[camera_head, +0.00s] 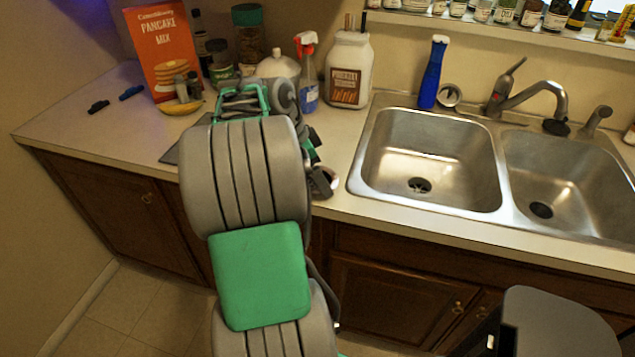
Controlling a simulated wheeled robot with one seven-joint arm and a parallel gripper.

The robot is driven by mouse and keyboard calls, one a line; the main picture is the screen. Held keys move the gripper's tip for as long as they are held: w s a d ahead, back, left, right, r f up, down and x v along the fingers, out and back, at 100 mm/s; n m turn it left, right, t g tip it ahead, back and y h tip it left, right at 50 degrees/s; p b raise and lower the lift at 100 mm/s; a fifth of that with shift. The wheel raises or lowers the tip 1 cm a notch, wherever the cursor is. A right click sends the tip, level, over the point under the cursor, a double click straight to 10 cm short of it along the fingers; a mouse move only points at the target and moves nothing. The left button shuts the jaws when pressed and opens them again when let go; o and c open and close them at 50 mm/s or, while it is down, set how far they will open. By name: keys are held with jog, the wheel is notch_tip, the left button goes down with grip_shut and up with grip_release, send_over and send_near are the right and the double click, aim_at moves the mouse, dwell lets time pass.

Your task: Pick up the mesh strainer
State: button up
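I cannot clearly make out a mesh strainer. My arm reaches up from the bottom of the view to the counter left of the sink. The thick arm links cover much of that counter area. My gripper is mostly hidden behind them, with grey and dark parts of the arm's end showing near the counter's front edge. I cannot see its fingertips or whether it holds anything.
A double sink (432,150) with a faucet (535,93) fills the right side. The pancake mix box (158,50), jars, a white pretzel jar (349,70), a red-topped spray bottle (308,75) and a blue bottle (433,72) line the back.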

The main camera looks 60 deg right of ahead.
jog(key=shift+s+d+f, duration=0.1)
jog(key=shift+d+f, duration=0.05)
jog(key=shift+f, duration=0.25)
jog(key=shift+c, duration=0.6)
jog(key=c, duration=0.9)
jog(key=shift+r, duration=0.1)
